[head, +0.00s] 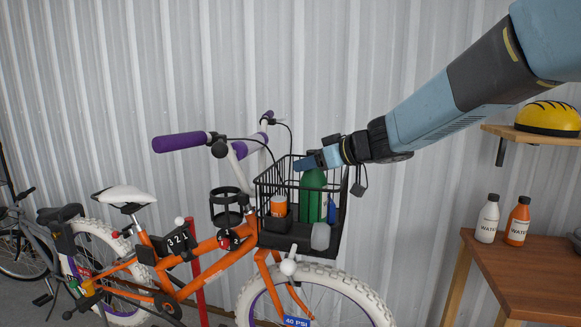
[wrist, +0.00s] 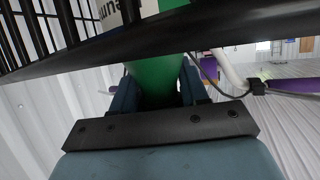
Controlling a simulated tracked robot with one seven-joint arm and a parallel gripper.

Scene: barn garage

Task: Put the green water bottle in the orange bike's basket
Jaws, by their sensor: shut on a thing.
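The green water bottle (head: 312,200) stands about upright within the outline of the black wire basket (head: 345,190) on the front of the orange bike (head: 215,265). My gripper (head: 308,164) is at the top of the bottle, around the height of the basket rim, and shut on it. In the wrist view the green bottle (wrist: 158,88) sits between my two blue fingers. The dark basket rim (wrist: 90,62) crosses in front of it there. I cannot tell whether the bottle touches the basket floor.
An orange-and-white container (head: 279,206) and a blue item (head: 331,209) are also in the basket. Purple handlebar grips (head: 180,142) lie to the left. A wooden table (head: 530,265) at the right holds a white bottle (head: 488,220) and an orange bottle (head: 518,222).

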